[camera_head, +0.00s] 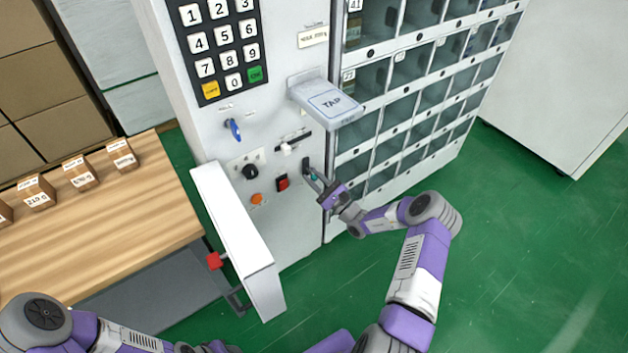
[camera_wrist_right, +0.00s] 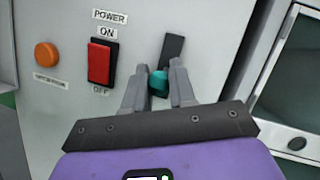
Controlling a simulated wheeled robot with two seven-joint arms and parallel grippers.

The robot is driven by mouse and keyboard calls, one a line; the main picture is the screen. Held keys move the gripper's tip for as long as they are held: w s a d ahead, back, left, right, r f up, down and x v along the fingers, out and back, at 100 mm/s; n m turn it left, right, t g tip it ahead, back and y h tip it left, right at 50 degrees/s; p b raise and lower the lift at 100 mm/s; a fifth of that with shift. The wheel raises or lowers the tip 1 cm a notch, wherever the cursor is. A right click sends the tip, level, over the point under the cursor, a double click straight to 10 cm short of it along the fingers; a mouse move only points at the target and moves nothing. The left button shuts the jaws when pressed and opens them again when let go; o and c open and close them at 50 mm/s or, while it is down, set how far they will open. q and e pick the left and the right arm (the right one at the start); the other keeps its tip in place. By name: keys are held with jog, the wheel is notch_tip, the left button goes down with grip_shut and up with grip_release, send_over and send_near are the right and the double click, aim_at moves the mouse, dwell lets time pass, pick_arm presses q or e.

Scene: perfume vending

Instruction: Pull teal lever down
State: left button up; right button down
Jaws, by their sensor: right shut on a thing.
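The teal lever (camera_wrist_right: 158,83) shows in the right wrist view as a rounded teal knob in front of a dark upright slot (camera_wrist_right: 172,50) on the machine's panel. It also shows small in the head view (camera_head: 313,176). My right gripper (camera_wrist_right: 158,90) has a finger on each side of the knob and is shut on it. The right gripper also shows in the head view (camera_head: 316,181), at the lower right of the panel. The lever's stem is hidden. My left arm is at the lower left of the head view, and its gripper cannot be seen.
Left of the lever are a red power switch (camera_wrist_right: 101,62) and an orange button (camera_wrist_right: 47,55). Above are a card pad marked TAP (camera_head: 330,103), a blue knob (camera_head: 233,129) and a keypad (camera_head: 222,45). Glass-fronted compartments (camera_head: 410,68) stand right. A wooden table (camera_head: 150,220) with small boxes is left.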

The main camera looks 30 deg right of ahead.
jog(key=shift+w+f+n+t+y, duration=0.15)
jog(key=shift+f+n+t+y, duration=0.3)
jog(key=shift+t+y, duration=0.25)
jog(key=shift+w+f+n+t+y, duration=0.15)
jog(key=shift+f+n+t+y, duration=0.3)
jog(key=shift+t, duration=0.35)
jog(key=c, duration=1.2)
grip_release()
jog(key=shift+c, duration=0.2)
jog(key=v, duration=0.7)
jog(key=shift+f+p, duration=0.25)
jog(key=shift+p, duration=0.05)
jog(key=shift+s+d, duration=0.1)
